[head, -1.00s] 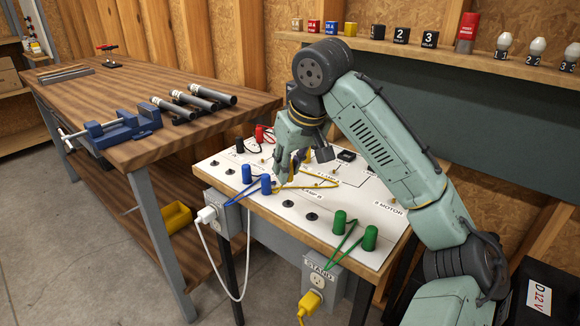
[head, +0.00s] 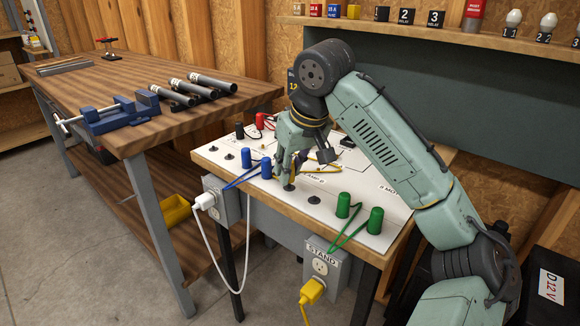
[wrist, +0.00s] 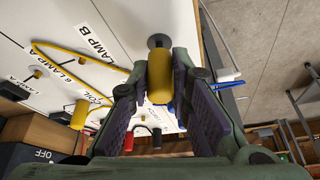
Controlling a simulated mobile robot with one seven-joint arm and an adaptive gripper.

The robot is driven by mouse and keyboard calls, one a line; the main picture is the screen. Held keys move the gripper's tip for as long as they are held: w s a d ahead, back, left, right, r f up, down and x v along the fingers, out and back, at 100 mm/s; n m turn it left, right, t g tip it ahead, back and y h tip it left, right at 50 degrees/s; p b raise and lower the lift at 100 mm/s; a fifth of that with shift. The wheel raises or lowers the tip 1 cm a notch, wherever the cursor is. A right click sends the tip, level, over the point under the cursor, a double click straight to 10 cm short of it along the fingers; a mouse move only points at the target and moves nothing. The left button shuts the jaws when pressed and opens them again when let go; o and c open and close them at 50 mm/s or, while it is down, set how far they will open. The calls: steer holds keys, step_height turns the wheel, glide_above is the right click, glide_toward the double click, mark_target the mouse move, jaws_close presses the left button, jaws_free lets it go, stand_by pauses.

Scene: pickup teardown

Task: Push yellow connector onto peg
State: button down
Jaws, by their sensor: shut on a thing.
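My gripper (head: 291,177) is low over the front part of the white board (head: 338,217). In the wrist view its two fingers (wrist: 160,72) are closed on the sides of a yellow connector (wrist: 159,86). The connector's far end points at a peg with a round dark base (wrist: 158,41) beside the LAMP B label. The end looks close to that base; I cannot tell whether it is seated on the peg. In the head view the dark base (head: 289,187) shows just below the fingers, which mostly hide the connector. A second yellow connector (wrist: 80,115) shows at lower left in the wrist view.
Blue connectors (head: 246,158) stand left of my gripper, and green connectors (head: 343,205) stand to its right. A bare dark peg base (head: 314,199) lies between the gripper and the green ones. A yellow wire (wrist: 45,62) lies on the board. Red and black connectors stand behind.

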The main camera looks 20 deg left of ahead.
steer(key=shift+f+b, duration=0.4)
steer(key=shift+f, duration=0.5)
stand_by(0.8)
steer(key=c, duration=1.4)
jaws_free()
steer(key=v, duration=1.2)
